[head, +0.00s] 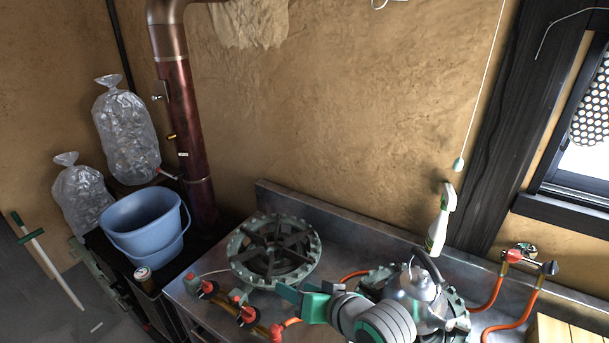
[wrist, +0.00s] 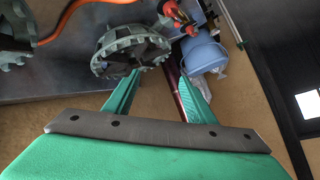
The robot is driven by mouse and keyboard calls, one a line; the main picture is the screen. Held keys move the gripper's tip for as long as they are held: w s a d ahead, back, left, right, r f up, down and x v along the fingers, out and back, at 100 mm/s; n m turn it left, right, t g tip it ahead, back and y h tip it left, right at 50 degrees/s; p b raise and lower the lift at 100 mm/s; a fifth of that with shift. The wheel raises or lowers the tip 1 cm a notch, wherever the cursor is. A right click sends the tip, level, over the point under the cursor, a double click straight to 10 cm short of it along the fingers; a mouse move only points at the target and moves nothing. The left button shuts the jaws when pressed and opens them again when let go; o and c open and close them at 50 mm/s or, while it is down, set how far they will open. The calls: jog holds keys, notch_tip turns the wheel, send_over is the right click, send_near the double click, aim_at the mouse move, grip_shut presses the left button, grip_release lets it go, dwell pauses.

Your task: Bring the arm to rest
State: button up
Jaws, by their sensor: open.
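My gripper (head: 300,299) shows in the head view at the bottom centre, with green fingers pointing left. It is above the metal counter, in front of the left gas burner (head: 274,249). In the wrist view my gripper (wrist: 160,85) has its two green fingers spread apart with nothing between them. The same burner shows beyond the fingers in the wrist view (wrist: 132,50). My wrist hides part of the right burner (head: 455,312) and the counter around it.
A metal kettle (head: 413,282) stands on the right burner, close beside my wrist. A spray bottle (head: 440,220) stands behind it by the wall. Orange gas hoses (head: 497,288) run along the counter (head: 345,242). A blue bucket (head: 143,228) stands at the left.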

jog(key=w+a+r+m+t, duration=0.2)
jog(key=a+m+t, duration=0.3)
jog(key=a+t, duration=0.2)
jog(key=s+d+f+m+h, duration=0.15)
jog(key=s+f+h, duration=0.25)
jog(key=s+f, duration=0.45)
jog(key=s+d+f+m+h, duration=0.1)
jog(key=s+f+m+h, duration=0.15)
jog(key=s+f, duration=0.6)
jog(key=s+d+n, duration=0.3)
jog(key=s+n, duration=0.1)
jog(key=s, duration=0.6)
jog(key=s+d+f+n, duration=0.1)
jog(key=s+d+n, duration=0.2)
jog(key=s, duration=0.7)
jog(key=shift+f+n+g+h, duration=0.3)
jog(key=shift+n+g+h, duration=0.1)
jog(key=shift+h, duration=0.05)
